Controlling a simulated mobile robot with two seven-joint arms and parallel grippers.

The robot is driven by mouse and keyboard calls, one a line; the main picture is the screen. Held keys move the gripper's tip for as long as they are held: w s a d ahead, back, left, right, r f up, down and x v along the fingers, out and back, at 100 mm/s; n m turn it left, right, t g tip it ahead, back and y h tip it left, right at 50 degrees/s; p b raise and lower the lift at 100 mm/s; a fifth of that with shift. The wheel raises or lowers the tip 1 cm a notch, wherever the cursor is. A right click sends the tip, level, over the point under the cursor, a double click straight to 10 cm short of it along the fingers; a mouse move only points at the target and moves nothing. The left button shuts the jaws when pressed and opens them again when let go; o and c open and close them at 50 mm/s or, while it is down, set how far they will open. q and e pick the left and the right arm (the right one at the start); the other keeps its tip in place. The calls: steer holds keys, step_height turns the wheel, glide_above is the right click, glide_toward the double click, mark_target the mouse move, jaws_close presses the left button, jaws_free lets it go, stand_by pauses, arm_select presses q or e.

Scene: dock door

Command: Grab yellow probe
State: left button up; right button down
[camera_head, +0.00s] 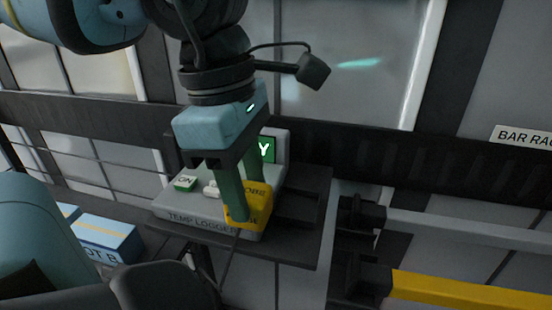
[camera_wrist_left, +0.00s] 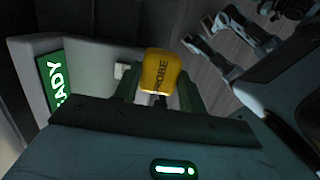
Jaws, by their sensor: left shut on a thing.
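The yellow probe (camera_head: 259,198) is a small block with dark lettering, at the right end of the grey temp logger (camera_head: 180,208). My left gripper (camera_head: 241,208) comes down from above and is shut on the probe, with its green fingers on either side. In the left wrist view the probe (camera_wrist_left: 160,70) sits between the two fingers (camera_wrist_left: 158,92), its label reading PROBE. I cannot tell whether the probe still touches the logger. A thin dark cable hangs below the probe. My right gripper is not in view.
The logger stands on a dark shelf (camera_head: 300,238), with an ON button (camera_head: 185,183) and a green lit screen (camera_head: 267,150). Blue boxes (camera_head: 105,238) lie at lower left. Dark brackets hold a grey bar (camera_head: 470,228) and a yellow bar (camera_head: 470,290) at right.

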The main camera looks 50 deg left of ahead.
arm_select(q)
steer(key=s, duration=0.7)
steer(key=shift+r, duration=0.35)
steer(key=shift+d, duration=0.1)
